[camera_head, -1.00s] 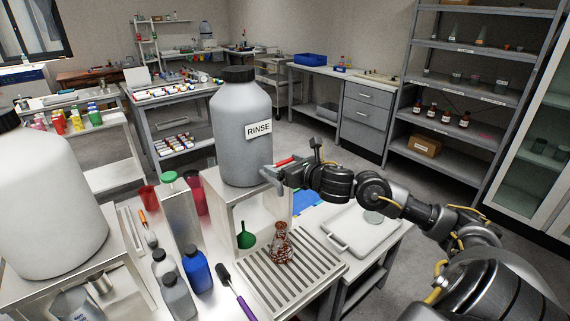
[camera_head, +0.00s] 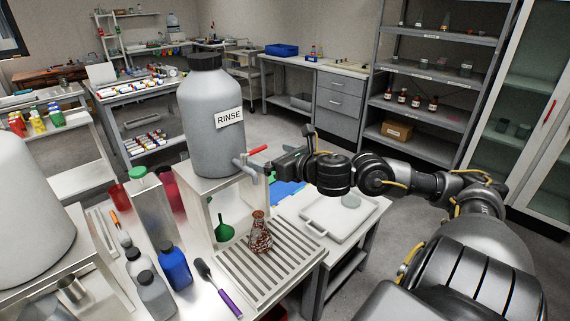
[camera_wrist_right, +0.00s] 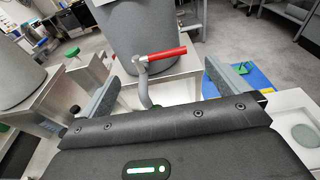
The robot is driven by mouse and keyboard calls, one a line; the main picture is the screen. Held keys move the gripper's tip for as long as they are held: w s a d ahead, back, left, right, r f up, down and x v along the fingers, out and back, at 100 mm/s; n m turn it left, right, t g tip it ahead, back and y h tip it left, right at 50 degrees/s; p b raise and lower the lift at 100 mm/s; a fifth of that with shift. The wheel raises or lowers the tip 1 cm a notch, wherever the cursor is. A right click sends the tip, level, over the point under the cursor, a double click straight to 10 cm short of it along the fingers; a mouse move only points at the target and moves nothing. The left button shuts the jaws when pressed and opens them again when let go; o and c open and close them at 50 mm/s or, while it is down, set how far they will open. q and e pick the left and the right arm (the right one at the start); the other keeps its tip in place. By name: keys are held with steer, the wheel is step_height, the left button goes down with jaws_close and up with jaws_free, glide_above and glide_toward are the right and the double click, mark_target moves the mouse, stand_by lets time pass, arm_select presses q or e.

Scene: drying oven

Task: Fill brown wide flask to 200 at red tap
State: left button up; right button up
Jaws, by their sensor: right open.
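The brown flask (camera_head: 260,236) stands upright on the slatted rack in front of the RINSE bottle's stand. Its liquid level and marks are too small to read. The red tap handle (camera_head: 258,149) sits on a grey spout low on the grey RINSE bottle (camera_head: 213,125); the handle also shows in the right wrist view (camera_wrist_right: 165,53). My right gripper (camera_head: 262,168) is at the tap, above the flask. In the wrist view its fingers (camera_wrist_right: 168,92) are open, with the spout between them and apart from both. My left gripper is not in view.
The slatted rack (camera_head: 285,262) has bare room right of the flask. A green funnel (camera_head: 224,231), blue bottle (camera_head: 175,267), grey bottle (camera_head: 152,292) and purple-handled brush (camera_head: 222,290) stand or lie to its left. A white tray (camera_head: 318,228) lies at right.

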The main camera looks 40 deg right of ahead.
steer(key=shift+s+a+r, duration=0.1)
steer(key=shift+s+r, duration=0.15)
steer(key=shift+s, duration=0.85)
steer(key=shift+s+r, duration=0.2)
steer(key=shift+s, duration=0.9)
